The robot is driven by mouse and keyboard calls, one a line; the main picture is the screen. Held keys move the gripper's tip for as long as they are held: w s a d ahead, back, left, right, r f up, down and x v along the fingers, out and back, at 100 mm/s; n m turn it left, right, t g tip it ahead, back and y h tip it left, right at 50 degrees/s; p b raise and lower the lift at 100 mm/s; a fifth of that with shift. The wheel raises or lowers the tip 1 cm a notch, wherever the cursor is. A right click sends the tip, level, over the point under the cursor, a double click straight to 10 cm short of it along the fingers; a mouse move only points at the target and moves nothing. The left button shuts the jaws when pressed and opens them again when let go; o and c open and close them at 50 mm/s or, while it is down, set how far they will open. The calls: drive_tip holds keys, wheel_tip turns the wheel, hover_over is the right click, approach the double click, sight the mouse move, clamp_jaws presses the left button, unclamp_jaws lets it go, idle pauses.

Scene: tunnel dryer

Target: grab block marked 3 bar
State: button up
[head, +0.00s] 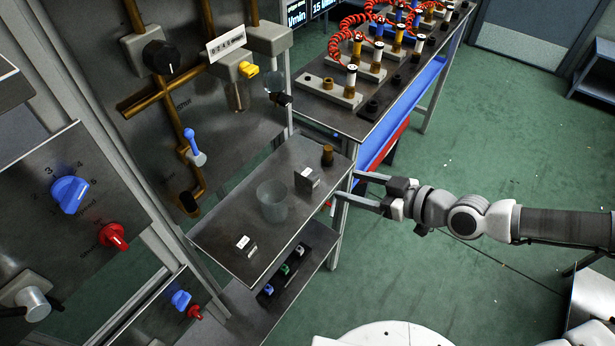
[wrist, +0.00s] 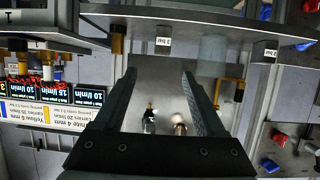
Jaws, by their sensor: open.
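Two small grey blocks with white labels are on the metal shelf (head: 222,236). One block (head: 307,178) stands near the shelf's right edge, between the brass cylinder and the clear beaker. It also shows in the wrist view (wrist: 162,47). The other block (head: 245,244) is near the front left, and it shows at the right in the wrist view (wrist: 270,53). The labels end in "bar", but the numbers are too small to read surely. My gripper (head: 347,186) is open and empty at the shelf's right edge, its fingers pointing toward the nearer block, apart from it.
A clear beaker (head: 272,203) stands between the blocks. A brass cylinder (head: 327,154) stands behind the nearer block. A lower shelf (head: 262,318) holds several small coloured items. A bench (head: 362,124) with valves and red coiled hoses is behind. Green floor is free at right.

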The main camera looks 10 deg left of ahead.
sight(317, 177)
drive_tip(key=b+x, duration=0.2)
drive_tip(key=x, duration=0.9)
drive_tip(key=shift+w+a+f, duration=0.1)
drive_tip(key=shift+a+f, duration=0.15)
drive_tip(key=shift+f, duration=0.1)
drive_tip(key=shift+s+x, duration=0.2)
drive_tip(key=shift+x, duration=2.45)
clamp_jaws()
drive_tip(key=shift+a, duration=0.1)
